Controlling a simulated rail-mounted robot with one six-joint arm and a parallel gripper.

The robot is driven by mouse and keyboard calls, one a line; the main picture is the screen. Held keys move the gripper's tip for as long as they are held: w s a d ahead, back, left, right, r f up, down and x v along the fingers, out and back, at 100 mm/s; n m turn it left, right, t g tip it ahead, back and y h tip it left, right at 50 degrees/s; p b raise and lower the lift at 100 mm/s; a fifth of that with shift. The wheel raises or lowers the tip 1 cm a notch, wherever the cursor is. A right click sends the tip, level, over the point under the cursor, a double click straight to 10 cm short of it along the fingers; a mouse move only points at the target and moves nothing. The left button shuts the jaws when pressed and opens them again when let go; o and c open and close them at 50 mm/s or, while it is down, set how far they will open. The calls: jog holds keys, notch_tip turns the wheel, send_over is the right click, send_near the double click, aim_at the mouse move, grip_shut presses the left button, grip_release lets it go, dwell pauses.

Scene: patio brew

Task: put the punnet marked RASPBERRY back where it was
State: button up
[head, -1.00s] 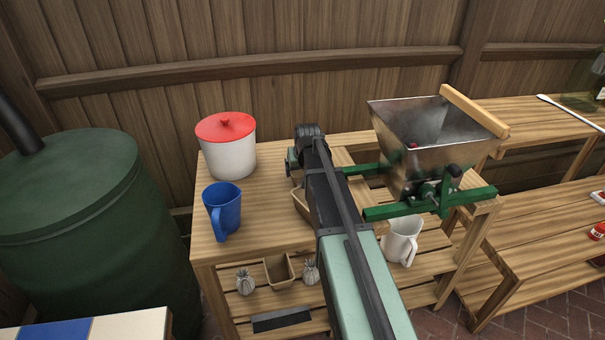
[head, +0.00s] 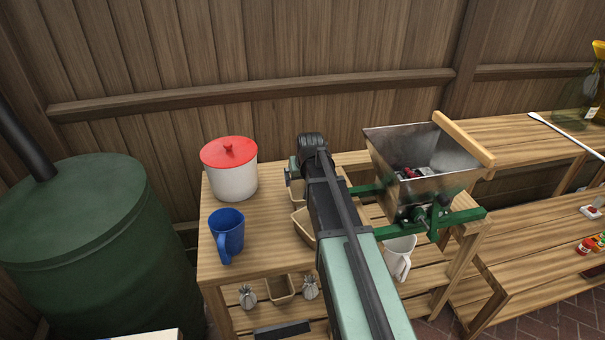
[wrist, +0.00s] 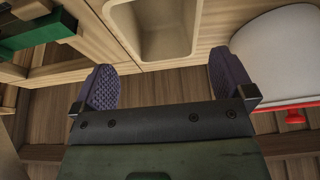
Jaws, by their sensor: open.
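A tan, empty-looking punnet (head: 302,226) stands on the slatted table (head: 265,238), partly hidden behind my arm. In the wrist view a tan punnet (wrist: 152,38) lies just beyond the fingertips, between their lines; I see nothing in its visible part. My gripper (wrist: 163,68) is open and empty, with a purple padded finger on each side, and in the head view my arm mostly hides it. Another tan punnet (head: 281,289) stands on the lower shelf between two small grey bundles. No RASPBERRY marking can be read on any punnet.
The white pot with a red lid (head: 229,172) and the blue jug (head: 227,234) stand left of my arm. The metal hopper (head: 424,165), on a green frame, holds dark red pieces at right. A white jug (head: 398,257) is below it. The wooden fence closes the back.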

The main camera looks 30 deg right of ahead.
jog(key=s+a+r+n+g+y, duration=0.1)
jog(key=s+a+g, duration=0.3)
jog(key=s+a, duration=1.5)
jog(key=shift+s+a+n+p, duration=0.2)
jog(key=shift+s+n+p, duration=0.25)
jog(key=shift+s+n, duration=0.65)
jog(key=shift+s+r, duration=0.1)
